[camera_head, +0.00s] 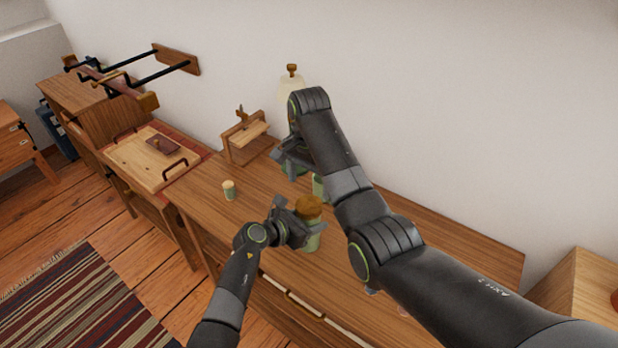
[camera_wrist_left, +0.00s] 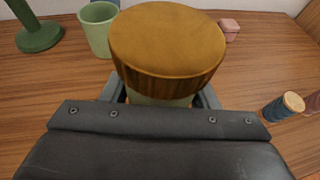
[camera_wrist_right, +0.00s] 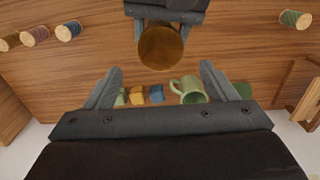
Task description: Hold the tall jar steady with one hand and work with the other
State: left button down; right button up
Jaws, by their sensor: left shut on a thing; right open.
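The tall jar (camera_head: 313,240) has a green body and a round brown lid (camera_head: 308,207), and it stands upright on the wooden desk. My left gripper (camera_head: 298,226) is shut around the jar below the lid. The lid (camera_wrist_left: 167,45) fills the upper middle of the left wrist view and hides most of the body. My right gripper (camera_head: 293,168) is open and empty, behind the jar in the head view. In the right wrist view the lid (camera_wrist_right: 160,47) lies just beyond the open fingers (camera_wrist_right: 160,78). My right arm partly covers the desk.
The desk's left front is clear.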

aim_at(309, 204)
notch_tip(309, 204, down, 7)
jog(key=shift+f, duration=0.2)
dwell(0.3)
jog(key=c, duration=1)
jog(key=shift+n, duration=1.7)
jog(key=o, duration=1.1)
